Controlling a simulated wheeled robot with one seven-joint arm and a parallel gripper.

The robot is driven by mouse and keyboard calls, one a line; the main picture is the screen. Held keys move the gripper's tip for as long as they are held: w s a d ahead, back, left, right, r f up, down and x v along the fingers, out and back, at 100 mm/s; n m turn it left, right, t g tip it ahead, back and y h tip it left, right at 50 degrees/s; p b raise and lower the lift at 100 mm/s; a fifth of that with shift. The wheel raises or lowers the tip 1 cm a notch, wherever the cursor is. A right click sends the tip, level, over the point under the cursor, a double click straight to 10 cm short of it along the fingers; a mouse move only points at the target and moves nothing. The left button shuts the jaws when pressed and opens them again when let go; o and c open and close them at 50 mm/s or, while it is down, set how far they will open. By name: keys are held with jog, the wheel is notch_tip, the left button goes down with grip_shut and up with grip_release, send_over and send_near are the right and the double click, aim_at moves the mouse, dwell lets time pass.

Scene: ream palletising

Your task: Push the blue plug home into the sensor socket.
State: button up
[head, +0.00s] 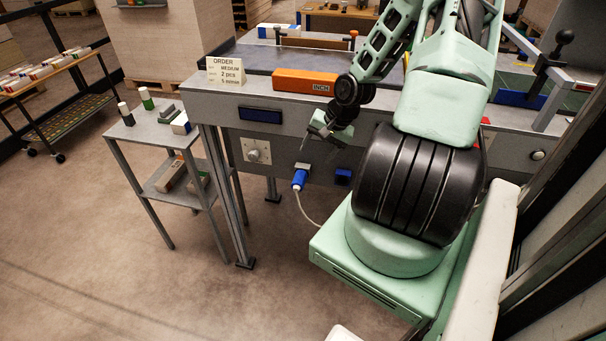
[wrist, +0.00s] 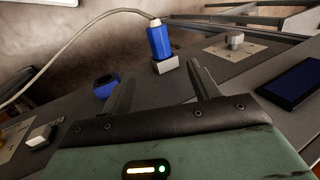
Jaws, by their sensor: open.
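The blue plug (head: 299,179) is at a pale socket block (head: 303,166) on the front panel of the grey bench, with a pale cable trailing down from it. In the wrist view the plug (wrist: 159,42) stands against the pale socket block (wrist: 166,65); I cannot tell how deep it sits. My gripper (head: 306,146) is in front of the panel, above the plug. In the wrist view its two fingers (wrist: 162,82) are apart and empty, with the plug beyond the tips, between their lines. Nothing touches the plug but its socket and cable.
A second blue fitting (head: 343,176) is on the panel to the right. A knob on a plate (head: 257,151) and a dark blue panel (head: 261,115) are to the left. An orange INCH block (head: 305,81) lies on the bench top. A small side table (head: 150,128) stands at left.

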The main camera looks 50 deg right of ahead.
aim_at(299, 185)
jog(key=x, duration=1.2)
jog(key=shift+f, duration=0.35)
grip_shut()
jog(key=shift+s+a, duration=0.25)
jog(key=shift+a, duration=0.5)
jog(key=shift+s+a, duration=0.3)
jog(key=shift+a, duration=0.5)
jog(key=shift+a, duration=0.1)
jog(key=a, duration=0.1)
jog(key=s+a, duration=0.1)
jog(key=a+b, duration=0.1)
jog(key=shift+s+a, duration=0.3)
